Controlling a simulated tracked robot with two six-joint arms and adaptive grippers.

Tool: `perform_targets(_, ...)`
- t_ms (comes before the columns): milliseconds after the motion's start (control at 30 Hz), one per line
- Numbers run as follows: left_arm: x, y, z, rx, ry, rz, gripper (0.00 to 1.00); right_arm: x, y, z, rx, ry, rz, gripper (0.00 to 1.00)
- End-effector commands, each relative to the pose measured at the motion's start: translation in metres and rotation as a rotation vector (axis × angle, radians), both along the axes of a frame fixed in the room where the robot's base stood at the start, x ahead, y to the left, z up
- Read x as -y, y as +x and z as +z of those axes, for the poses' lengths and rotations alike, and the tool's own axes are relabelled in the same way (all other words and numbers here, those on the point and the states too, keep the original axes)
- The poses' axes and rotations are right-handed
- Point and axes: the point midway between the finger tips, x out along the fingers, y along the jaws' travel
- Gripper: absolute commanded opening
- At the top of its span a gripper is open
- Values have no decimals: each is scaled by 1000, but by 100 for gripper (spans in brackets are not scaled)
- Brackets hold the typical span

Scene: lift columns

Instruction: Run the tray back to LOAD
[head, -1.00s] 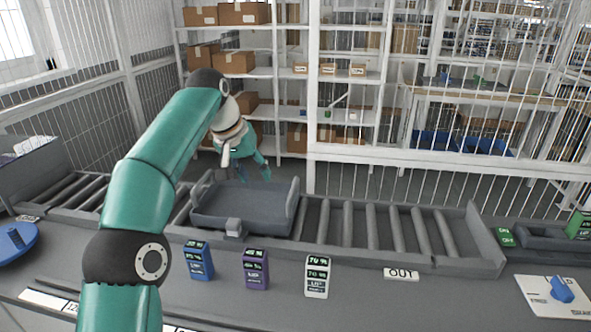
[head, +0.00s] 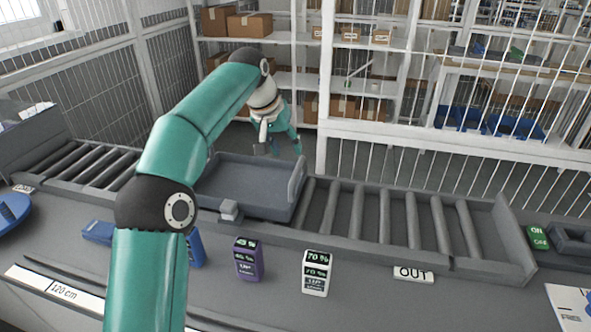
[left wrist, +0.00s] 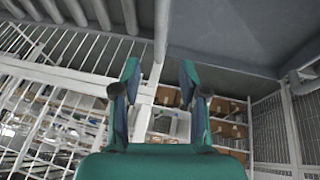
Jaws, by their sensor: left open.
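The grey tray (head: 245,185) sits on the roller conveyor (head: 345,215), left of the middle of its rollers; my left arm hides its left end. A small grey block (head: 229,210) is on its near side. The tray's flat grey surface also shows at the upper right of the left wrist view (left wrist: 235,30). My left gripper (head: 280,145) is beyond the tray's far edge in the picture, near its right end wall. In the left wrist view the gripper (left wrist: 160,75) is open with nothing between its fingers. The OUT label (head: 413,274) is at the right end. My right gripper is not seen.
Another blue box (head: 98,232) is at left. A wire fence (head: 455,170) stands behind the conveyor. Rollers at right are clear.

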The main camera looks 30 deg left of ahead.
Motion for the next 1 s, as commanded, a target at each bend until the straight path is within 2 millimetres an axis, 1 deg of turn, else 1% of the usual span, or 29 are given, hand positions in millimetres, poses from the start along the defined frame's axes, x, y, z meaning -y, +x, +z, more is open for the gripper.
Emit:
perform_targets(33,1,4,-14,-4,-1,0,43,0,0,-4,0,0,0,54)
perform_targets(100,2,11,-27,-4,0,0,43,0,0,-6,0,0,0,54)
perform_targets(300,4,26,-60,-2,0,2,43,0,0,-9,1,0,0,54)
perform_targets(400,5,31,-71,-2,0,2,43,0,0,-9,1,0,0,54)
perform_targets(600,6,36,-81,1,-1,2,43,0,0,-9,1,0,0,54)
perform_targets(867,6,37,-82,1,-1,2,43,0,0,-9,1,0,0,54)
perform_targets(967,6,37,-82,1,-1,2,28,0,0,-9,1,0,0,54)
perform_targets(1000,6,37,-82,1,-1,2,22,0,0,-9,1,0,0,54)
